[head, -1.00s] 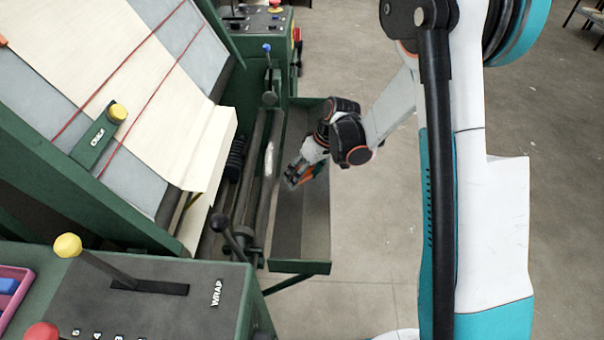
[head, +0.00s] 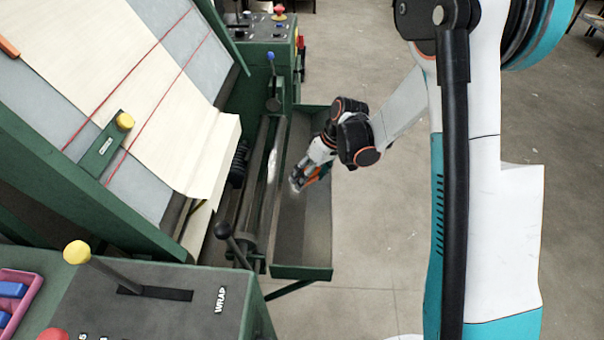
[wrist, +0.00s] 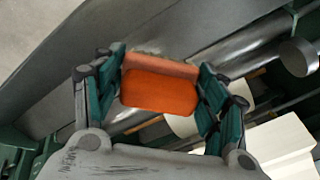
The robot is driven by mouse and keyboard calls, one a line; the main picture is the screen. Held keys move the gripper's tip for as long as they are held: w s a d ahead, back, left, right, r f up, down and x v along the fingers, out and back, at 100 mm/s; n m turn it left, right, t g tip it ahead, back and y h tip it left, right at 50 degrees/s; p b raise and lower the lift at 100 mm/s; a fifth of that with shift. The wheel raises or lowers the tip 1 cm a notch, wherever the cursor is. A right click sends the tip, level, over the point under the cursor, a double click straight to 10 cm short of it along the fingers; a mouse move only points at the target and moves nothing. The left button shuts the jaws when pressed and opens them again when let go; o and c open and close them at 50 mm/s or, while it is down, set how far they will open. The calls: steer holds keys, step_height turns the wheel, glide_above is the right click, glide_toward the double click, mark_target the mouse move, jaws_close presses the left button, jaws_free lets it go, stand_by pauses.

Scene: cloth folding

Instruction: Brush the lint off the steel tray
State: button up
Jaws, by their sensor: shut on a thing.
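The steel tray (head: 299,250) is a long, narrow grey trough with green ends, to the right of the machine's rollers. My gripper (head: 304,178) is over the middle of the tray, pointing down and left. In the wrist view, my gripper (wrist: 162,78) is shut on an orange block, the brush (wrist: 158,93), held between its teal-and-black fingers. Contact between brush and tray is unclear.
A shiny roller (head: 272,165) runs along the tray's left side. Cream cloth (head: 205,150) hangs over the sloped bed. A lever with a dark knob (head: 222,230) stands near the tray's near end. Bare floor (head: 375,250) lies to the right.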

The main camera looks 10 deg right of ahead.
steer(key=shift+f, duration=0.1)
steer(key=b, duration=0.4)
glide_toward(294, 198)
steer(key=shift+x, duration=2.15)
steer(key=shift+x, duration=0.95)
steer(key=shift+w+d, duration=0.25)
steer(key=shift+w, duration=0.95)
steer(key=shift+w+d, duration=0.25)
steer(key=shift+w, duration=0.95)
steer(key=shift+w+d, duration=0.25)
steer(key=shift+w, duration=1)
steer(key=shift+s, duration=0.1)
